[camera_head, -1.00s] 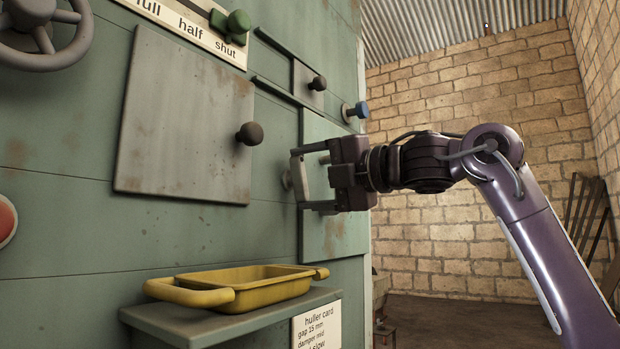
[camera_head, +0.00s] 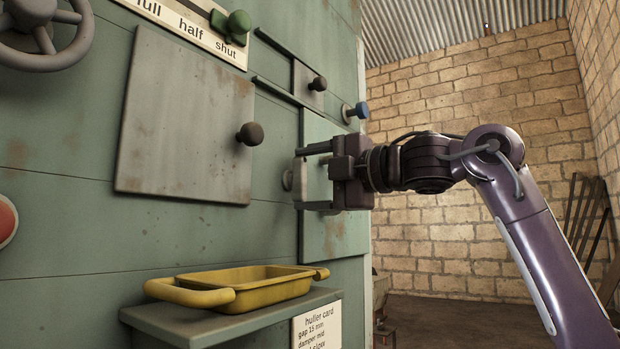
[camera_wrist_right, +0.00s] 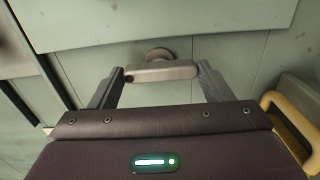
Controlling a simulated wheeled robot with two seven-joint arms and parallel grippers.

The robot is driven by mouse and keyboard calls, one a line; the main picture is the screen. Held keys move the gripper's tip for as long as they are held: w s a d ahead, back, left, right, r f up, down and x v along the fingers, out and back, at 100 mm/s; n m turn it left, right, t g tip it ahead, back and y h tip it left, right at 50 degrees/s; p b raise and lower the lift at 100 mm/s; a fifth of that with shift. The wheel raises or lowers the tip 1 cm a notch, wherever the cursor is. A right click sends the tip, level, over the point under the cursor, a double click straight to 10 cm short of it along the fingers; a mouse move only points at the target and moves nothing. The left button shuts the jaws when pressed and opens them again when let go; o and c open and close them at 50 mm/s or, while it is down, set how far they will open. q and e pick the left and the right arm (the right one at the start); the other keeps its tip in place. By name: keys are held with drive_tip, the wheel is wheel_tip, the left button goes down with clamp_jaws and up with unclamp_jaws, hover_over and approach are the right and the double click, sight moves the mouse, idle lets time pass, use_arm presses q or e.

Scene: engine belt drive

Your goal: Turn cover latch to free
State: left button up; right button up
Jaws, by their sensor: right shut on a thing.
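The cover latch is a short grey bar (camera_head: 299,178) on a round pivot (camera_head: 287,180), beside the left edge of a pale green cover panel (camera_head: 325,235). In the head view the bar stands about upright. In the right wrist view the latch bar (camera_wrist_right: 162,72) lies across the picture, roughly parallel to the edge of the panel (camera_wrist_right: 150,22). My right gripper (camera_head: 304,179) is shut on the bar, one finger at each end; its fingers also show in the right wrist view (camera_wrist_right: 160,84). My left gripper is not in view.
A yellow tray (camera_head: 272,292) stands on a shelf (camera_head: 215,318) below. A grey plate with a dark knob (camera_head: 250,134), a blue knob (camera_head: 359,111) and a small dark knob (camera_head: 318,84) are nearby on the green wall. The space right of the machine is open.

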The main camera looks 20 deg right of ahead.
drive_tip(key=o, duration=1)
drive_tip(key=shift+d, duration=0.1)
drive_tip(key=b+v, duration=0.3)
drive_tip(key=v, duration=0.5)
drive_tip(key=shift+w, duration=0.1)
